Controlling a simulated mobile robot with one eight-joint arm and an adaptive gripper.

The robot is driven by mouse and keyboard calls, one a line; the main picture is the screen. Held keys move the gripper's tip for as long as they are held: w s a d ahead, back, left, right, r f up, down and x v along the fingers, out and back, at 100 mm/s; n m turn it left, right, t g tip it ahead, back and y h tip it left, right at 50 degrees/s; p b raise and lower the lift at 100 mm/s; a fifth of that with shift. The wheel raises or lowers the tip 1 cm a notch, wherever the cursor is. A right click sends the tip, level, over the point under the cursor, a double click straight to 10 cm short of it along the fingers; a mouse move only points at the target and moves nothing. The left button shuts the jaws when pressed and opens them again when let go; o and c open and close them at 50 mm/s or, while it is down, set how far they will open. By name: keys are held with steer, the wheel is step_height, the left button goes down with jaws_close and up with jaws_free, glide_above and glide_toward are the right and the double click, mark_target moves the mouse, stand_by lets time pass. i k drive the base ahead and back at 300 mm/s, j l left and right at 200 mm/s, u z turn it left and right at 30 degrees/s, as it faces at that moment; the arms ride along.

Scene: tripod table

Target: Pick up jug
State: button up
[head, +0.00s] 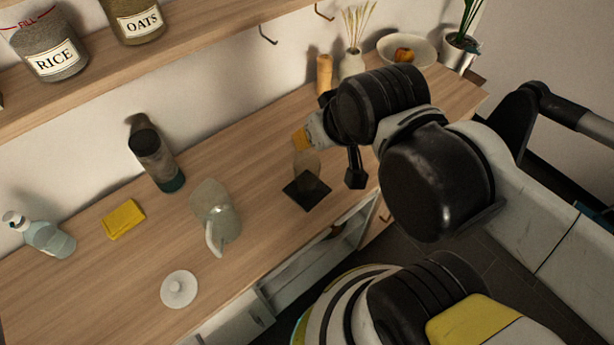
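A pale, translucent jug (213,205) stands on the wooden counter, left of centre in the head view, with its handle towards the front. My gripper (340,160) hangs over the counter to the right of the jug, clear of it. One dark finger points down. The rest of the gripper is largely hidden by my dark wrist, so its opening cannot be read. Nothing shows that it touches the jug.
A dark bottle (157,160), yellow sponge (123,219), soap bottle (48,237) and white round lid (179,289) surround the jug. A shelf (190,45) overhangs behind.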

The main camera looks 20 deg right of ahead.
mark_target(224, 228)
steer(key=l+u, duration=0.2)
steer(key=u, duration=0.25)
steer(key=k+l+u, duration=0.1)
steer(key=u, duration=0.35)
steer(key=k+l+u, duration=0.1)
steer(key=u, duration=0.35)
steer(key=k+l+u, duration=0.1)
steer(key=u, duration=0.35)
steer(key=k+l+u, duration=0.15)
steer(key=u, duration=0.3)
